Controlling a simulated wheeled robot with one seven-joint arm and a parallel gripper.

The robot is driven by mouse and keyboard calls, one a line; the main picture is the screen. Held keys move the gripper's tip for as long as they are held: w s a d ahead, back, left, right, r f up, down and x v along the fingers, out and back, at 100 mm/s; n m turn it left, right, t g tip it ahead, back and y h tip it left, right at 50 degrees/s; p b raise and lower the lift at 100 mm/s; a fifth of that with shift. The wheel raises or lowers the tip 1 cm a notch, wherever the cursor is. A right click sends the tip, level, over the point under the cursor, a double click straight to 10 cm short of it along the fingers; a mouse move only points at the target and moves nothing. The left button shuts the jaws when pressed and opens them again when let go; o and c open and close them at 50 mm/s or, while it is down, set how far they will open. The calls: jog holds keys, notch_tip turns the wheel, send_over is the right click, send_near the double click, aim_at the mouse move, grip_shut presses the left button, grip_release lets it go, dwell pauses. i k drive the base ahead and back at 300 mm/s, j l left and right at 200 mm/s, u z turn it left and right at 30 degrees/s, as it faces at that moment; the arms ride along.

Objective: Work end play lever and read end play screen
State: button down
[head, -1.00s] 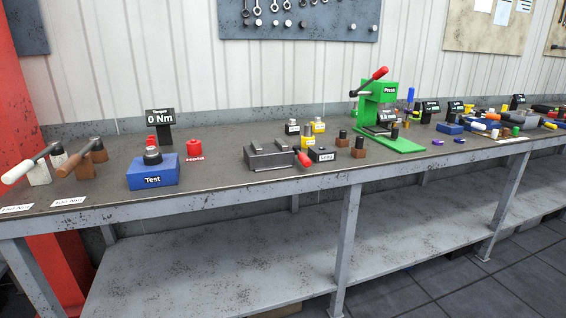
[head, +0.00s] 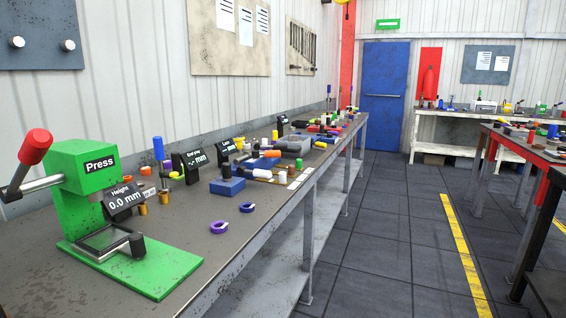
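A small black screen (head: 194,160) stands past the green press in the head view. Its small label seems to read "End play", and its value line shows dashes before "mm". An upright blue handle (head: 158,149) stands just left of this screen; I cannot tell whether it is the end play lever. My gripper is not in view.
The green press (head: 90,170) with a red-knobbed lever and a height screen (head: 122,200) reading 0.0 mm stands near left. Purple rings (head: 219,227) and a blue block (head: 227,186) lie on the bench. The aisle floor (head: 390,240) to the right is clear.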

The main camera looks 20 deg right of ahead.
aim_at(242, 171)
jog(key=i+l, duration=0.3)
jog(key=i, duration=0.25)
jog(key=i+l+u, duration=0.1)
jog(key=i+l, duration=0.15)
jog(key=i, duration=0.25)
jog(key=i+l+u, duration=0.15)
jog(key=l, duration=0.25)
jog(key=i+l+u, duration=0.1)
jog(key=l, duration=0.3)
jog(key=i+l+u, duration=0.15)
jog(key=l, duration=0.25)
jog(key=i+l+u, duration=0.15)
jog(key=l, duration=0.3)
jog(key=i+l+u, duration=0.1)
jog(key=l, duration=0.4)
jog(key=i+j, duration=0.05)
jog(key=i, duration=0.05)
